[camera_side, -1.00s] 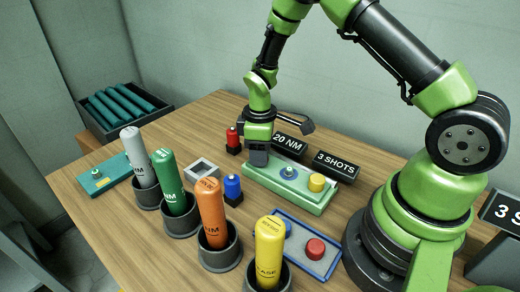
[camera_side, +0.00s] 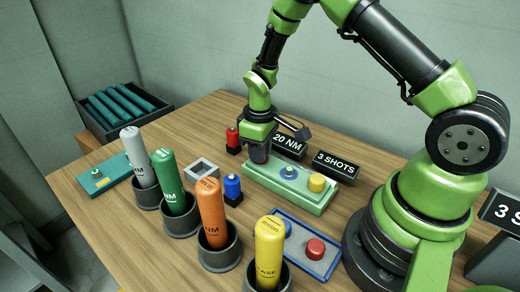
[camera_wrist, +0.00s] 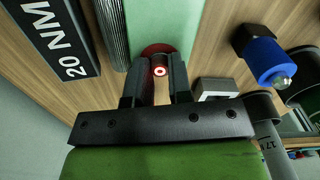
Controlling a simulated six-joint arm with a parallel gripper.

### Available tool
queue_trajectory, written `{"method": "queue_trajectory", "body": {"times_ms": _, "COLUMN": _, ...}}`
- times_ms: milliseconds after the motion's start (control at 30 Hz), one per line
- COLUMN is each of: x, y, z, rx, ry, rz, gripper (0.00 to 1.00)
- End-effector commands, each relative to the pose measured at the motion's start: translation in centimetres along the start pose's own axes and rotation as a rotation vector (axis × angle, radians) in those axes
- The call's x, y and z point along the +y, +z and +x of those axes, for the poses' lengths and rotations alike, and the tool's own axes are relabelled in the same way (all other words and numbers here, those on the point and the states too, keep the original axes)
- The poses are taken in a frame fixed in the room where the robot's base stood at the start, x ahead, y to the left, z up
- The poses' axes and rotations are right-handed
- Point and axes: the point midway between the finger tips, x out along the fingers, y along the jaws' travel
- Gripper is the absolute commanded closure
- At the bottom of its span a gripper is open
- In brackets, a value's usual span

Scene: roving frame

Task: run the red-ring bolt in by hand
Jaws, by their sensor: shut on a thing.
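My gripper (camera_side: 258,158) is at the left end of the green fixture block (camera_side: 290,196), pointing down. In the wrist view my gripper (camera_wrist: 159,82) has both fingers closed on the red-ring bolt (camera_wrist: 159,71), whose glowing red ring faces the camera. A red disc (camera_wrist: 153,50) shows around the bolt's foot, against the green block. In the side view my gripper hides the bolt. I cannot tell how deep the bolt sits.
A teal-topped post (camera_side: 290,172) and yellow cap (camera_side: 317,183) stand on the block. A red-capped piece (camera_side: 232,137) and a blue-capped piece (camera_side: 232,186) stand nearby. Signs "20 NM" (camera_side: 289,145) and "3 SHOTS" (camera_side: 336,165) stand behind. Coloured tools in cups line the front.

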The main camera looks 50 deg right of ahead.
Motion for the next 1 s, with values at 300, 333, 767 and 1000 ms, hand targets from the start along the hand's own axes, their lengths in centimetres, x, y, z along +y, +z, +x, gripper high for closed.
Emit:
{"method": "queue_trajectory", "body": {"times_ms": 300, "x": 0.0, "y": 0.0, "z": 0.0, "rx": 0.001, "ry": 0.0, "rz": -0.003, "gripper": 0.55}}
{"method": "queue_trajectory", "body": {"times_ms": 333, "x": 0.0, "y": 0.0, "z": 0.0, "rx": 0.001, "ry": 0.0, "rz": -0.003, "gripper": 0.55}}
{"method": "queue_trajectory", "body": {"times_ms": 767, "x": 0.0, "y": -0.1, "z": -4.5, "rx": 0.007, "ry": 0.003, "rz": -0.003, "gripper": 0.55}}
{"method": "queue_trajectory", "body": {"times_ms": 1000, "x": 0.0, "y": -0.1, "z": -8.7, "rx": 0.006, "ry": 0.002, "rz": -0.002, "gripper": 0.55}}
